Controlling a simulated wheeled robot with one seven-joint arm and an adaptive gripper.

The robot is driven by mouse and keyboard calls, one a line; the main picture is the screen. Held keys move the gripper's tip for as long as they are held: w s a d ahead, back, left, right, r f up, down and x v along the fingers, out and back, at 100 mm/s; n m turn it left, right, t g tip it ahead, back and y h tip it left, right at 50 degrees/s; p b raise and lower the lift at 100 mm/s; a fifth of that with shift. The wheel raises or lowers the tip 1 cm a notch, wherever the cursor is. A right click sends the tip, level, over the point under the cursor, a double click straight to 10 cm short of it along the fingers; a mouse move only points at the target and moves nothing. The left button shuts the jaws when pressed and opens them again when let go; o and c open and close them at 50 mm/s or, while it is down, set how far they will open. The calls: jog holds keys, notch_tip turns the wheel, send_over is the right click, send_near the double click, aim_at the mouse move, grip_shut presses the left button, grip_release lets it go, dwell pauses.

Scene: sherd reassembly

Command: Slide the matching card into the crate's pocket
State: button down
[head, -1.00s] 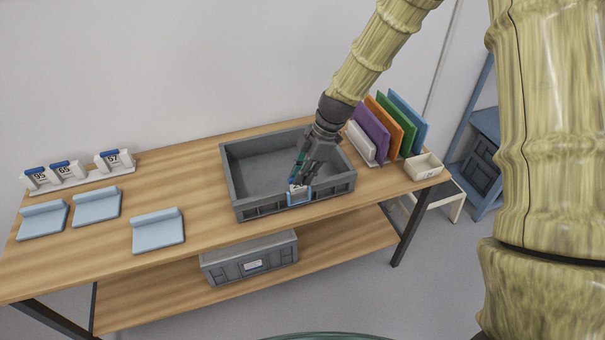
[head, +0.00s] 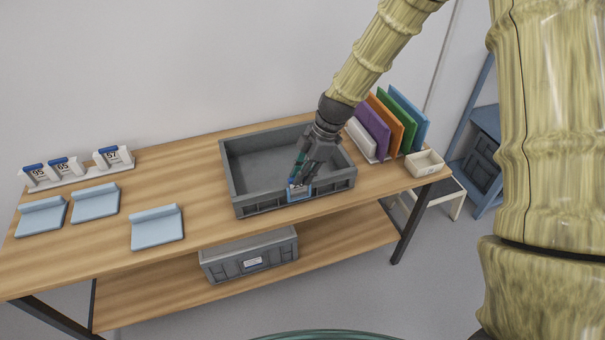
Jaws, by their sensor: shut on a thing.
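The grey crate (head: 228,180) stands on the wooden table, open at the top. Its pocket, a blue frame (head: 310,193), is on the front wall right of the middle. My gripper (head: 299,174) points down over the crate's front rim and is shut on a card (head: 293,182). Only a little of the card shows, with a blue top edge. Its lower part is at the pocket, seemingly behind the frame, but how deep it sits I cannot tell. Its number is not readable. Other white cards with blue tops, 95 (head: 37,176), 65 (head: 65,167) and 57 (head: 113,157), stand in a rack at the left.
Several light-blue folded pieces (head: 157,229) lie on the table at the left. Coloured panels (head: 372,132) stand upright right of the crate, beside a small cream box (head: 424,163). A lidded grey crate (head: 250,257) is on the lower shelf.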

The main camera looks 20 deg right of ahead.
jog(key=shift+f, duration=0.15)
jog(key=shift+f+b, duration=0.5)
jog(key=shift+f, duration=0.3)
jog(key=c, duration=1.4)
grip_release()
jog(key=shift+o, duration=0.2)
jog(key=v, duration=1.2)
